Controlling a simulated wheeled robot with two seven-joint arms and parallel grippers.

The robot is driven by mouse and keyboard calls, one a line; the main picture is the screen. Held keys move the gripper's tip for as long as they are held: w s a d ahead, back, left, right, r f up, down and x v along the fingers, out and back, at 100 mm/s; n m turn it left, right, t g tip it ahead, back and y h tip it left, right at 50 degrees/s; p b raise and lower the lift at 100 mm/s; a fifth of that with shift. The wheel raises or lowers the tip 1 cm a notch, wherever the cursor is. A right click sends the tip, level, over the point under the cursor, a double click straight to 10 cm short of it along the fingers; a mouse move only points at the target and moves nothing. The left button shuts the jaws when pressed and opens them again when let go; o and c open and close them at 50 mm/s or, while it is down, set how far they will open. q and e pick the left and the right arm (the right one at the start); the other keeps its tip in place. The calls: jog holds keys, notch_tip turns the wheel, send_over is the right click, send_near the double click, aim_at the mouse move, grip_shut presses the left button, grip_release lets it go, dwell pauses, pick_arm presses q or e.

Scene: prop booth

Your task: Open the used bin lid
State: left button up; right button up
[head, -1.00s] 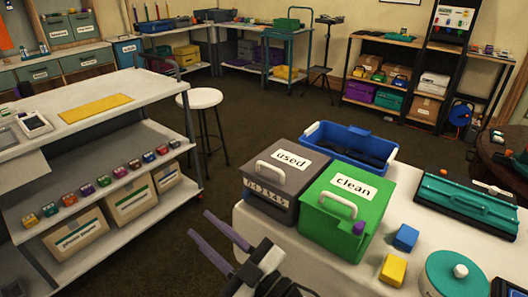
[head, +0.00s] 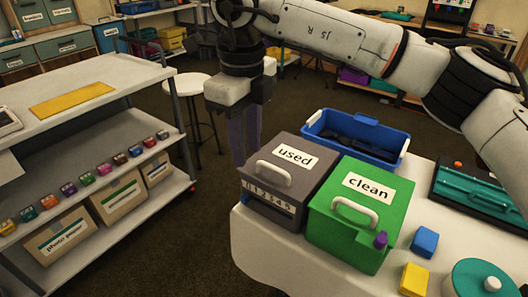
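The used bin (head: 256,202) is a dark grey box at the left edge of the white table. Its lid (head: 303,175), labelled "used", is closed and has a pale loop handle (head: 273,172) near its front. My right gripper (head: 244,150) hangs just behind and above the bin's left back corner. Its purple-grey fingers point down, look slightly apart and hold nothing. It does not touch the lid handle. My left gripper is out of view.
A green bin (head: 340,236) labelled "clean" stands right beside the used bin, its lid closed. A blue crate (head: 400,151) is behind them. Blue (head: 425,242) and yellow (head: 413,280) blocks and a teal round container (head: 480,283) sit to the right. A shelf cart (head: 120,72) stands left, across a floor gap.

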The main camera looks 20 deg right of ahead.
aim_at(271, 166)
jog(key=w+d+r+h, duration=0.2)
jog(key=d, duration=0.2)
jog(key=shift+m+t, duration=0.4)
jog(key=x, duration=0.9)
jog(key=shift+s+a, duration=0.1)
jog(key=shift+a, duration=0.05)
grip_shut()
